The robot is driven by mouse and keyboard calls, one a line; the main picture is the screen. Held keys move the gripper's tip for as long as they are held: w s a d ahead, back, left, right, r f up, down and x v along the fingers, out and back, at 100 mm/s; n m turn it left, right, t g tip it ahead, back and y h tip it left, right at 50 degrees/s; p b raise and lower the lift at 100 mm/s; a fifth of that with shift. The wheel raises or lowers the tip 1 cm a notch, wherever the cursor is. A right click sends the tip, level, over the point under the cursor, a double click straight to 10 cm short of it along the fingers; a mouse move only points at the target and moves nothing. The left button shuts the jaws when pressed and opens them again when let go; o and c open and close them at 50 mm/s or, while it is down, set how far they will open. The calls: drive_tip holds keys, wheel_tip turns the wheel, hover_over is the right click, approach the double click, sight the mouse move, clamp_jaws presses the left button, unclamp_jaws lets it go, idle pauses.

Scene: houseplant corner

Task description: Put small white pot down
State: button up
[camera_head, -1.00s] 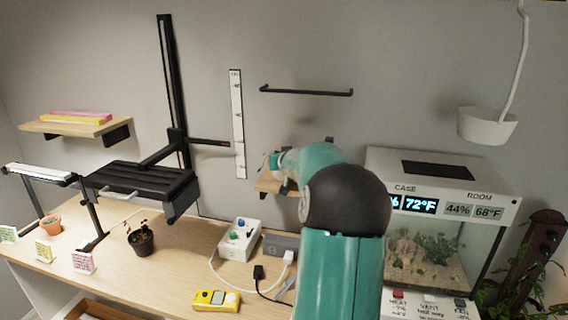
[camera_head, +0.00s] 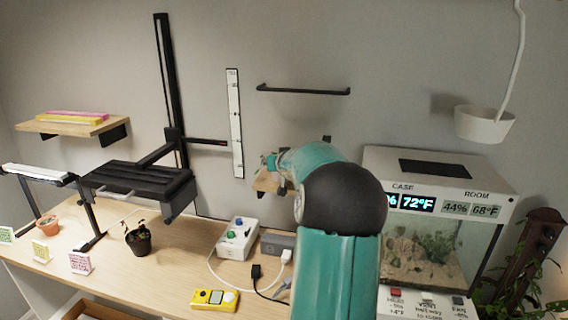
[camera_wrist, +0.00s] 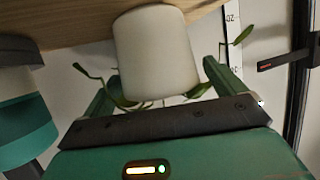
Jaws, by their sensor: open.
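The small white pot (camera_wrist: 155,55) appears upside down in the wrist view, with green leaves (camera_wrist: 120,92) showing past its rim. Its base meets the wooden shelf (camera_wrist: 80,25), which also shows in the head view (camera_head: 266,184). My gripper (camera_wrist: 160,82) is open, with one green finger on each side of the pot. I cannot tell whether either finger touches it. In the head view my arm reaches to the small wall shelf and hides most of it. I cannot make out the pot there.
A black wall bar (camera_head: 303,91) and a white measuring strip (camera_head: 235,123) are near the shelf. The terrarium case (camera_head: 440,180) stands at right. A white hanging pot (camera_head: 485,124) is at upper right. A dark potted plant (camera_head: 138,241) stands on the desk.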

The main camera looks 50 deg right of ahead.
drive_tip(key=v, duration=1.1)
drive_tip(key=shift+s+a, duration=0.2)
drive_tip(key=shift+s, duration=0.05)
drive_tip(key=shift+r, duration=0.1)
